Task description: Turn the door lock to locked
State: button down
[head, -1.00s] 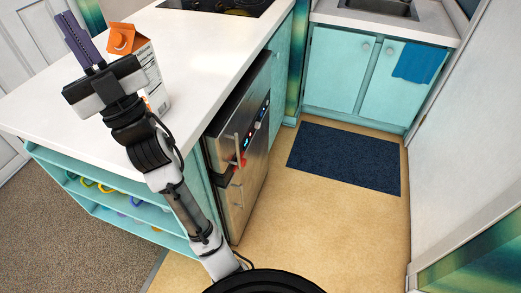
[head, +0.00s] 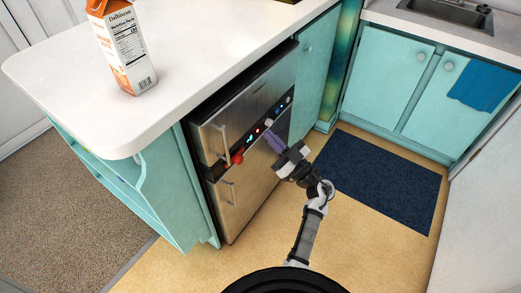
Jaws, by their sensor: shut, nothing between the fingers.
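A steel two-door appliance (head: 258,105) is built into the island, with a control strip of lit displays and pale knobs on its upper front. A small red piece (head: 237,157) sticks out at the left end of that strip, by the upper door's handle. It looks like the door lock; I cannot tell its setting. My gripper (head: 273,140) is shut and empty, its purple fingers pointing up-left at the appliance front. It is to the right of the red piece and apart from it. I cannot tell whether the fingertips touch the front.
An orange and white carton (head: 124,50) stands on the white countertop (head: 185,70) above. A dark blue mat (head: 380,178) lies on the floor at right, before the teal sink cabinets (head: 385,70). The floor in front of the appliance is clear apart from my arm.

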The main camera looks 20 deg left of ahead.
aim_at(240, 140)
notch_tip(240, 140, down, 8)
jog(key=s+d+r+g, duration=0.1)
jog(key=s+d+g, duration=0.1)
jog(key=g, duration=0.1)
jog(key=shift+m+h, duration=0.3)
jog(key=x, duration=0.5)
jog(key=p+x, duration=0.1)
jog(key=x, duration=0.4)
jog(key=shift+s+a+f, duration=0.1)
jog(key=shift+a, duration=0.35)
notch_tip(240, 140, down, 3)
jog(key=shift+d+f, duration=0.1)
jog(key=shift+d, duration=0.1)
jog(key=shift+f, duration=0.55)
